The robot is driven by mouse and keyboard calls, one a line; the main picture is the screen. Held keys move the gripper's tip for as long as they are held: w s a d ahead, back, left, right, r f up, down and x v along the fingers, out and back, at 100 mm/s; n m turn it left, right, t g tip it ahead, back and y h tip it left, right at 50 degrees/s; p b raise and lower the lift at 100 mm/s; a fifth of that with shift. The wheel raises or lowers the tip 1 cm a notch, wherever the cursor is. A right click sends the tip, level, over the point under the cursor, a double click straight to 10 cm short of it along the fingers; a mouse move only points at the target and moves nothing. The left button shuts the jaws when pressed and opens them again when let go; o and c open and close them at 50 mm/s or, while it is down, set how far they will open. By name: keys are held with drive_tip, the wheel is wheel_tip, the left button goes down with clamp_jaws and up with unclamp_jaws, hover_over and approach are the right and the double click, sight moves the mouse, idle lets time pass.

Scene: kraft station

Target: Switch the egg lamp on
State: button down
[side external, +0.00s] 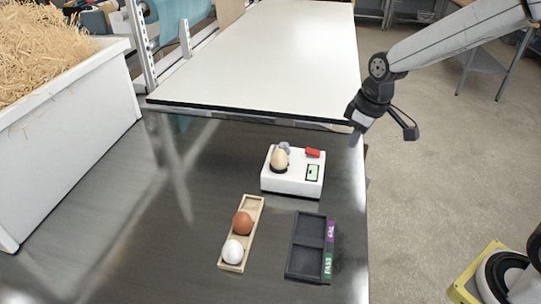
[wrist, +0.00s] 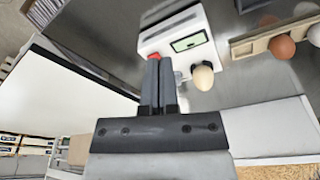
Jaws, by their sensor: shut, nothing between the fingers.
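The egg lamp (side external: 292,184) is a white box on the dark table in the side view, with a red rocker-like part (side external: 313,153), a pale green display (side external: 312,173) and a beige egg (side external: 280,160) on a dark cup. I cannot tell whether its light is on. In the wrist view the lamp (wrist: 158,28) lies beyond the fingers, with the red part (wrist: 154,56) just past their tips, partly hidden. My gripper (side external: 355,137) is shut and empty, above and to the right of the lamp in the side view, apart from it.
A wooden holder (side external: 228,266) carries a brown egg (side external: 242,223) and a white egg (side external: 233,251). A dark two-compartment tray (side external: 308,245) with purple and green labels is empty. A straw-filled white bin (side external: 75,135) stands left; a pale raised surface (side external: 260,55) lies behind.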

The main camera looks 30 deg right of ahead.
sight(308, 150)
drive_tip(key=w+r+n+y, duration=0.1)
drive_tip(key=w+r+n, duration=0.3)
drive_tip(key=w, duration=0.5)
wheel_tip(308, 150, up, 2)
drive_tip(key=shift+a+r+n+g, duration=0.2)
drive_tip(key=shift+a+n+g, duration=0.1)
drive_tip(key=shift+a+n, duration=0.1)
drive_tip(key=shift+f, duration=0.2)
drive_tip(key=f, duration=0.4)
drive_tip(key=w+a+f, duration=0.1)
drive_tip(key=f, duration=0.4)
drive_tip(key=w+a+f, duration=0.1)
drive_tip(key=f, duration=0.3)
drive_tip(key=shift+f, duration=0.2)
